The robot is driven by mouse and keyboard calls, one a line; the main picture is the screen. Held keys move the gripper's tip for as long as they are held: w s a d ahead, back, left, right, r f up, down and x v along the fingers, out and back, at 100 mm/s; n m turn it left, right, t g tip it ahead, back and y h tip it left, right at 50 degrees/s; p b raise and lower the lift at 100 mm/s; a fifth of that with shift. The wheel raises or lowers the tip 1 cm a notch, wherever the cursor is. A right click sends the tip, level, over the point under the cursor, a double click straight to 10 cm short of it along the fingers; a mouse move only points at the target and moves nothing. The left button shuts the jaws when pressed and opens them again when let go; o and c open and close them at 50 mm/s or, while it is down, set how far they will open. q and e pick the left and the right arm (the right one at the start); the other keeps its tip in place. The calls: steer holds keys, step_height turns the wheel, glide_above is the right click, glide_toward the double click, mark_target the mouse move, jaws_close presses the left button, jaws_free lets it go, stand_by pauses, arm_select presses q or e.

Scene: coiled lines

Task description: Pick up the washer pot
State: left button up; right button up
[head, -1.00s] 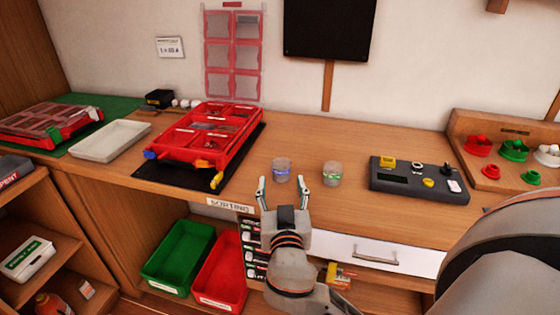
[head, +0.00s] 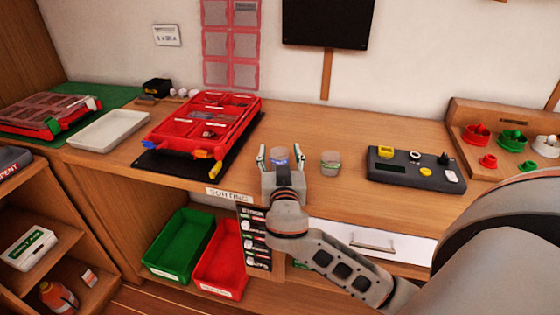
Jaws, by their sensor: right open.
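Two small clear pots stand on the wooden bench. One pot with a blue band (head: 279,158) is at the middle, and one with a green band (head: 330,163) stands to its right. I cannot read which is the washer pot. My right gripper (head: 280,154) is open, with one finger on each side of the blue-banded pot. Its palm hides the pot's lower part, and I cannot tell whether the fingers touch it. My left gripper is out of view.
A red sorting case (head: 163,134) on a black mat lies to the left, with a white tray (head: 108,130) beyond. A dark device (head: 405,177) sits right of the pots. Green and red bins (head: 221,265) are below the bench. Bench behind the pots is clear.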

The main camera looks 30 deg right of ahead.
steer(key=c, duration=1.2)
steer(key=shift+r, duration=0.1)
